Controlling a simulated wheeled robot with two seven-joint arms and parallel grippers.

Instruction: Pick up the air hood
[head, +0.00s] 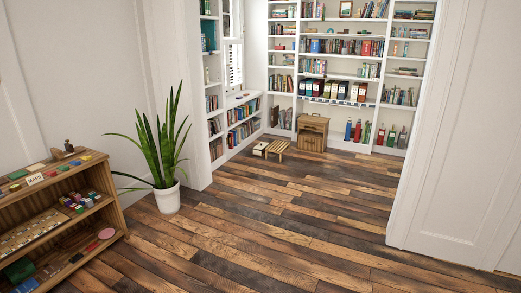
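I cannot make out anything that is clearly an air hood. In the head view, several small items lie on the low wooden shelf unit (118,217) at the left, too small to identify surely. A small dark brown object (69,146) stands on its top. Upright blue and red cylinders (357,131) stand low on the back bookcase at the right, with more bottle-like cylinders (391,136) beside them. Neither of my grippers is in view.
A potted plant (167,199) stands right of the low shelf unit. Through a wide opening, a wooden cabinet (312,133), a small slatted stool (278,147) and a pale box (260,148) stand before the bookcases (343,54). A white wall (455,150) bounds the right. The plank floor (270,230) is clear.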

